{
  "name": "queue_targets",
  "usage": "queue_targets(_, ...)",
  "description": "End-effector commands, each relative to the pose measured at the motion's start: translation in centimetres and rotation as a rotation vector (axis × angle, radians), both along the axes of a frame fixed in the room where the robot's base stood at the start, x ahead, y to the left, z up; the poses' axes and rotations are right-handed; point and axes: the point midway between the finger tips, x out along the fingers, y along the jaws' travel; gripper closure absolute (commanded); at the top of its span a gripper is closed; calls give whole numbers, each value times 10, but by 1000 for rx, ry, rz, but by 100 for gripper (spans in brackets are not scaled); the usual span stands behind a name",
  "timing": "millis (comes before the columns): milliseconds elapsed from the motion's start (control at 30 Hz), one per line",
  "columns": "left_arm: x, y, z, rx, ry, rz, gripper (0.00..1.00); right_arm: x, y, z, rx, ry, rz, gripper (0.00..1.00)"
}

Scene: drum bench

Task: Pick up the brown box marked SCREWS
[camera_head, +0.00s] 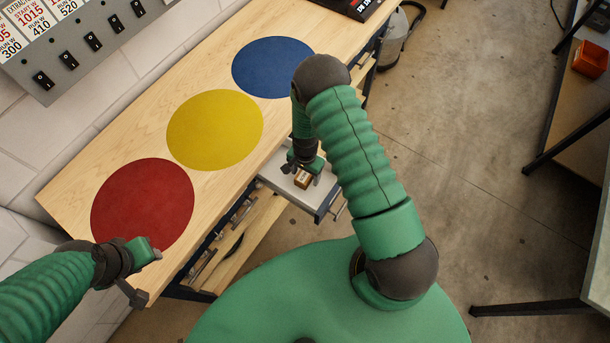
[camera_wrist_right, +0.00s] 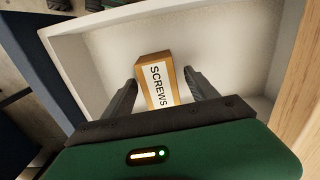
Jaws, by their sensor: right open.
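The brown box marked SCREWS (camera_wrist_right: 158,82) lies in an open white drawer (camera_wrist_right: 228,50), with its white label facing up. It also shows in the head view (camera_head: 302,180), partly covered by my right gripper. My right gripper (camera_wrist_right: 160,88) is open over the drawer, with one finger on each side of the box. A gap shows between the box and the fingers; contact is not clear.
The wooden bench top (camera_head: 150,130) carries a red circle (camera_head: 143,205), a yellow circle (camera_head: 215,130) and a blue circle (camera_head: 270,66). A switch panel (camera_head: 85,50) stands at the back left. Open floor (camera_head: 460,150) lies to the right.

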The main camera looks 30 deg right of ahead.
Motion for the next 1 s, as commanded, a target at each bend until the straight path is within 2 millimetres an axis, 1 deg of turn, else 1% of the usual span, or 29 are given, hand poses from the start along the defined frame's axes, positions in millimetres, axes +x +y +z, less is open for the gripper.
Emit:
queue_targets(33, 0, 0, 0, 0, 0, 0, 64, 0, 1, 0, -1, 0, 0, 33)
queue_targets(67, 0, 0, 0, 0, 0, 0, 64, 0, 1, 1, -1, 0, 0, 35)
queue_targets(500, 0, 0, 0, 0, 0, 0, 64, 0, 1, 1, -1, 0, 1, 93)
queue_targets(567, 0, 0, 0, 0, 0, 0, 64, 0, 1, 1, -1, 0, 1, 100)
queue_targets(833, 0, 0, -1, 0, 0, 0, 64, 0, 1, 4, -1, -2, 1, 100)
queue_targets(933, 0, 0, -2, 0, 0, 0, 64, 0, 1, 12, -1, -2, 2, 100)
queue_targets(1000, 0, 0, -3, 0, 0, 0, 64, 1, 1, 24, -2, -4, 2, 100)
